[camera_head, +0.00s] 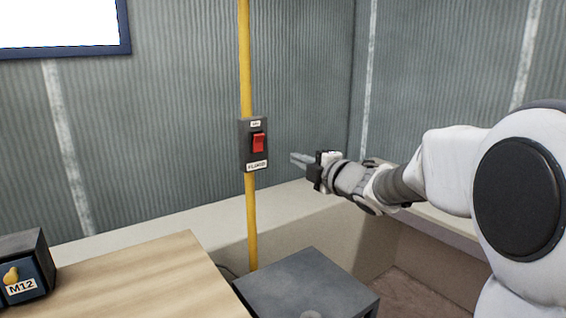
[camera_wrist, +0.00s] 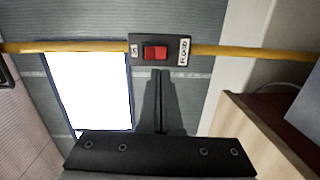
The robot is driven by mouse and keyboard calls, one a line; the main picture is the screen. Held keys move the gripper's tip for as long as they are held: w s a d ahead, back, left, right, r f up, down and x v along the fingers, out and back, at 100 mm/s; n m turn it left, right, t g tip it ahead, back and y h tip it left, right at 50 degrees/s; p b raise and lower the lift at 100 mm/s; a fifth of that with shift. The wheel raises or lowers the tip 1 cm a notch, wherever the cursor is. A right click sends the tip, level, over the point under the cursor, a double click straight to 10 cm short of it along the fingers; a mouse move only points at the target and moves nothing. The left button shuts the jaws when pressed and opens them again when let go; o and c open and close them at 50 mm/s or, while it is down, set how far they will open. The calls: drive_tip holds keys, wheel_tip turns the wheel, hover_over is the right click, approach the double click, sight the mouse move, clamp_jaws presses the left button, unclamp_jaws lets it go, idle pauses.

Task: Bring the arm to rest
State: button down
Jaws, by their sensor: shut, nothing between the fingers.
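My gripper (camera_head: 297,159) is at the end of my white and grey arm, which reaches in from the right in the head view. Its fingers are shut with nothing between them. They point left toward a dark switch box (camera_head: 246,161) with a red rocker switch (camera_head: 258,143), and a gap shows between fingertips and box. In the wrist view my gripper (camera_wrist: 160,76) shows as two dark fingers side by side, with the red rocker switch (camera_wrist: 155,53) just beyond their tips.
The box sits on a vertical yellow pole (camera_head: 251,225). Below are a wooden tabletop (camera_head: 140,275), a dark grey box (camera_head: 305,285) and a dark bin labelled M12 (camera_head: 25,268). A light ledge (camera_head: 200,225) runs along the corrugated wall (camera_head: 170,120). Air around my gripper is clear.

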drive_tip(key=s+d+f+m+g+h, duration=0.2)
drive_tip(key=s+d+m+h, duration=0.85)
drive_tip(key=s+m, duration=0.45)
drive_tip(key=s+a+f+m+g+y, duration=0.1)
drive_tip(key=s+f+m+g, duration=0.35)
drive_tip(key=s, duration=0.65)
drive_tip(key=s+a+f+m+g+y, duration=0.1)
drive_tip(key=s+f+m+g, duration=0.4)
drive_tip(key=s, duration=0.7)
wheel_tip(320, 180, up, 13)
drive_tip(key=n+t+p, duration=0.1)
drive_tip(key=t+p, duration=0.1)
drive_tip(key=p, duration=1.2)
drive_tip(key=shift+w+d, duration=0.2)
drive_tip(key=shift+w, duration=0.25)
drive_tip(key=shift+a+f, duration=0.1)
drive_tip(key=shift+a, duration=0.1)
